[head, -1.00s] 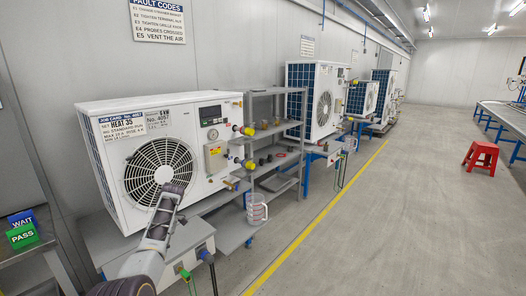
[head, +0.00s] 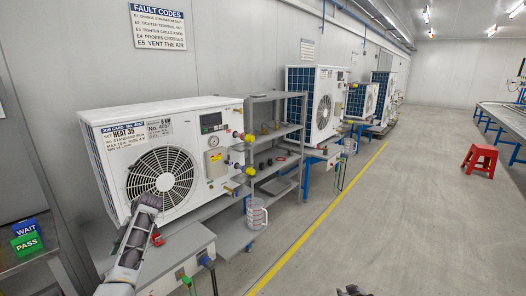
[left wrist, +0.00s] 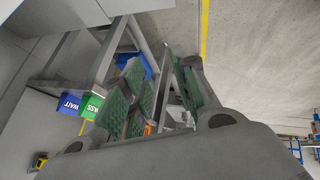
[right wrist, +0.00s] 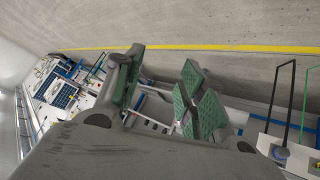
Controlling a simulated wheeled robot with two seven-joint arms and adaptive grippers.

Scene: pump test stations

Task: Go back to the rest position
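The white heat pump unit (head: 165,155) with its round fan grille and job card stands on the nearest test bench. In the head view my left arm rises from the bottom left in front of the unit, its dark end over the lower part of the grille. In the left wrist view my left gripper (left wrist: 157,82) has its green-padded fingers apart, with nothing held between them. In the right wrist view my right gripper (right wrist: 161,82) also has its fingers apart and is empty. A dark part of my right arm shows at the bottom edge of the head view.
A grey shelf rack (head: 272,135) stands beside the unit, with a clear jug (head: 256,214) at its foot. WAIT (head: 25,227) and PASS (head: 27,244) blocks sit at left. A red stool (head: 480,159) stands on the open floor at right.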

